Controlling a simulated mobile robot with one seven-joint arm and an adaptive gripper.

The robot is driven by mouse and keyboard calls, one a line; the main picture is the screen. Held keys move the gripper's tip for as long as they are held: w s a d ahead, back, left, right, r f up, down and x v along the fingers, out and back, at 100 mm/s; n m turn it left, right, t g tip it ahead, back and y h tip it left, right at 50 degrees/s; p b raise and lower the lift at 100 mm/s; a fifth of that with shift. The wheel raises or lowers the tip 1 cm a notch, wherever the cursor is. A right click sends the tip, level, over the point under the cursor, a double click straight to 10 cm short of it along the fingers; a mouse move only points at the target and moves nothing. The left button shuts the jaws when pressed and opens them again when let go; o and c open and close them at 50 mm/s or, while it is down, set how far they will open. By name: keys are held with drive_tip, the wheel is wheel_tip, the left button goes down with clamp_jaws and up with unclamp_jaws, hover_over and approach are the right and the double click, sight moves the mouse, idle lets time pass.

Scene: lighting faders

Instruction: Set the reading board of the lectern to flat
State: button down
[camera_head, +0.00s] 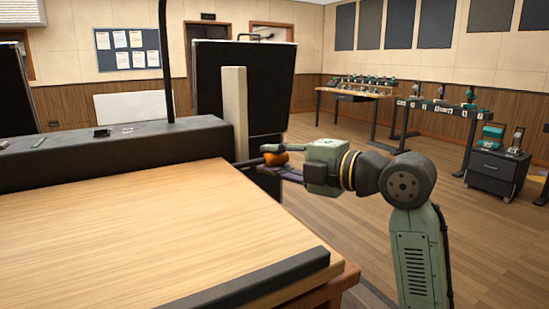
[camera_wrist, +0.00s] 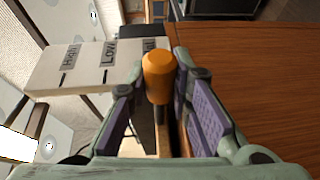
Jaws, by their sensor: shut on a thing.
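The lectern's wooden reading board (camera_head: 140,225) fills the lower left of the head view, with a dark ledge (camera_head: 235,287) along its near edge. A pale upright plate (camera_head: 235,110) stands at its far right side. In the wrist view this plate (camera_wrist: 85,68) carries the labels "High" and "Low" and a third label partly hidden by an orange knob (camera_wrist: 158,72). My gripper (camera_wrist: 162,88) has its purple-padded fingers around the knob and is shut on it. In the head view my gripper (camera_head: 276,160) is beside the board's right edge at the orange knob (camera_head: 277,158).
A dark block (camera_head: 110,150) with small items runs behind the board. A black panel (camera_head: 245,88) stands beyond the plate. Tables with equipment (camera_head: 358,88) and a dark cabinet (camera_head: 497,170) are at the back right. Wooden floor is open right of the lectern.

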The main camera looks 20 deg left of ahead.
drive_tip(key=c, duration=1.7)
unclamp_jaws()
drive_tip(key=shift+f, duration=0.35)
drive_tip(key=shift+o, duration=1.3)
drive_tip(key=shift+r, duration=0.1)
drive_tip(key=shift+d, duration=0.1)
drive_tip(key=v, duration=1.2)
drive_tip(key=shift+r, duration=0.1)
